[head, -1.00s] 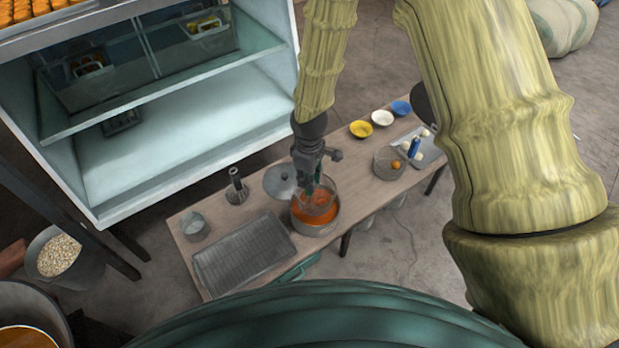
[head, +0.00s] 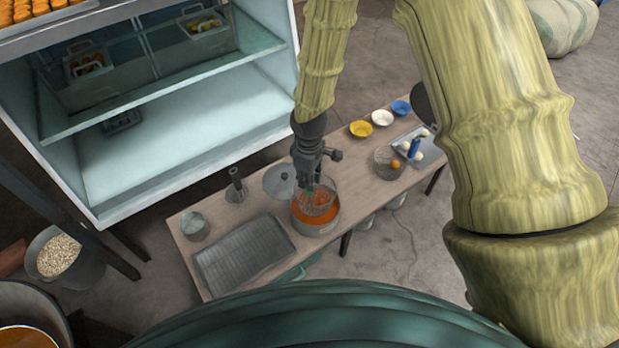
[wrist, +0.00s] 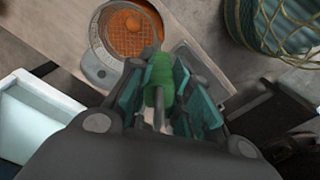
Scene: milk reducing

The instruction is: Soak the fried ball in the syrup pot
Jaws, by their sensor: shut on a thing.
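The syrup pot (head: 316,227) is a metal pot of orange syrup at the front middle of the table. My gripper (head: 310,178) is above it, shut on the green handle (wrist: 161,75) of a wire strainer (head: 317,203). The strainer basket hangs over the pot's opening, and its lower part overlaps the syrup in the picture. In the wrist view the mesh (wrist: 128,32) lies across the orange syrup. I cannot make out a ball in the basket. An orange fried ball (head: 395,164) shows at a round mesh or clear container (head: 385,171) to the right.
A grey rack tray (head: 243,259), a small metal cup (head: 194,226), a dark upright tool (head: 237,187) and a round lid (head: 279,181) are left of the pot. Yellow (head: 360,129), white (head: 382,117) and blue (head: 401,108) bowls stand at the back. A white cabinet (head: 180,150) is at left.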

